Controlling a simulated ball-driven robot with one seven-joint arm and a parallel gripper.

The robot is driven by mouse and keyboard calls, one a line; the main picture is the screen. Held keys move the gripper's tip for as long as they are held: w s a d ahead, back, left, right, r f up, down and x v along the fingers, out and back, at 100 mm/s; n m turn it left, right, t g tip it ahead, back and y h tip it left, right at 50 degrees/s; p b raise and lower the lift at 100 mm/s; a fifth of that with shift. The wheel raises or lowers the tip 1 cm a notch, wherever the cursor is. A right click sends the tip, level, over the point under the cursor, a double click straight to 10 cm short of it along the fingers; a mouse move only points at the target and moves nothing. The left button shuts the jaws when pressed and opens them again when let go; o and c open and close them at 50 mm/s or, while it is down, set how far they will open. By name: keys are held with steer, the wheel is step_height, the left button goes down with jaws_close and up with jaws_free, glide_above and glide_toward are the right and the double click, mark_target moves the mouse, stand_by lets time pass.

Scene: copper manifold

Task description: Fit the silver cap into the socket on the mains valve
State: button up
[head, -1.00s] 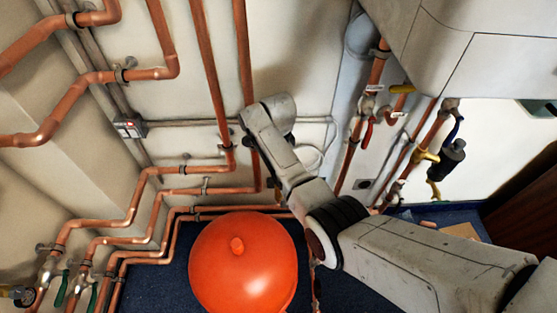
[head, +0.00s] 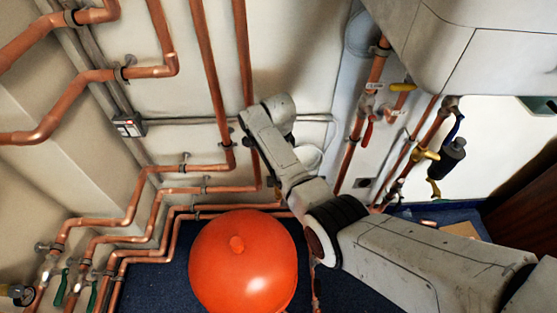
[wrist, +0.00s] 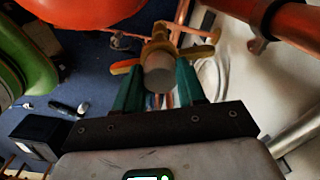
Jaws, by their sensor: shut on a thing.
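In the wrist view my gripper (wrist: 159,88) has green fingers that are shut on the silver cap (wrist: 159,74), a short grey cylinder. Just beyond the cap is a brass valve body (wrist: 158,46) with a lever handle in yellow and red (wrist: 199,52) reaching out on both sides. The cap overlaps this valve in the picture, and I cannot tell whether they touch. The socket is hidden behind the cap. My gripper's fingers and the cap do not show in the head view.
A large orange vessel (head: 243,262) stands on the blue floor. Copper pipes (head: 210,75) run up the wall and along its foot. A white cabinet (head: 470,45) hangs at upper right, near a pipe valve with a red lever (head: 368,132). Small items (wrist: 65,106) lie on the floor.

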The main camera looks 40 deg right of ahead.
steer(key=shift+f, duration=0.3)
steer(key=o, duration=1.1)
steer(key=shift+o, duration=0.2)
step_height(320, 180, up, 11)
steer(key=shift+p, duration=0.4)
steer(key=shift+f, duration=0.2)
